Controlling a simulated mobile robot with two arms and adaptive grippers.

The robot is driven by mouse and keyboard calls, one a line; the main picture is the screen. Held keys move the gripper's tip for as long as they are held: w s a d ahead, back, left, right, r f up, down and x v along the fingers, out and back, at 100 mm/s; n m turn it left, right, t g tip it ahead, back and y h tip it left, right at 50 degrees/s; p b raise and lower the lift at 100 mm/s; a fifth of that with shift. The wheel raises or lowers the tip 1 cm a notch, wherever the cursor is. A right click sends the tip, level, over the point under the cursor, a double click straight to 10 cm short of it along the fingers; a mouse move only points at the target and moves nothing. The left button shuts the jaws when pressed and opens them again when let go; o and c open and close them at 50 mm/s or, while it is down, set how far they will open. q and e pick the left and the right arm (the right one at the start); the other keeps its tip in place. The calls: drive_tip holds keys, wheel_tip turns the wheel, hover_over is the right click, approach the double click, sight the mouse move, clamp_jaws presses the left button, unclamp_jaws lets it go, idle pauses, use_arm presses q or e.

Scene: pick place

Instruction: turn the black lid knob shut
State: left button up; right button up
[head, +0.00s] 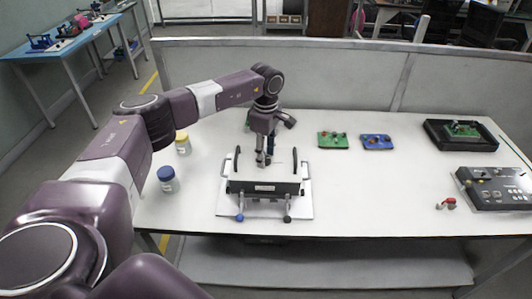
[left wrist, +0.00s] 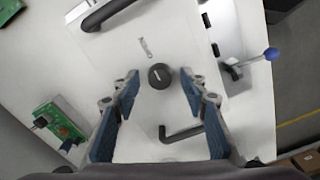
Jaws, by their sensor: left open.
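The black lid knob (left wrist: 160,76) is a small round cap on the pale lid of a box (head: 264,187) with black handles. In the left wrist view it lies between the fingertips of my left gripper (left wrist: 160,90), with a gap on both sides. The left gripper also shows in the head view (head: 264,159), pointing down over the box. It is open and empty. In the head view the knob cannot be made out beneath the gripper. My right gripper is in neither view.
Black handles (left wrist: 182,133) stand up near the knob. A lever with a blue ball (left wrist: 271,54) sits at the box's side. A blue-lidded jar (head: 167,179) and a yellow-lidded jar (head: 183,143) stand to the left. Green (head: 333,141) and blue (head: 377,142) boards lie to the right.

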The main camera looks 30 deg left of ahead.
use_arm(q)
drive_tip(key=shift+f, duration=0.1)
clamp_jaws()
drive_tip(key=shift+n, duration=0.3)
drive_tip(key=n, duration=0.3)
drive_tip(key=shift+n, duration=0.4)
drive_tip(key=n, duration=0.9)
drive_tip(key=shift+p, duration=0.35)
drive_tip(key=shift+n+p, duration=0.35)
drive_tip(key=shift+n, duration=1.85)
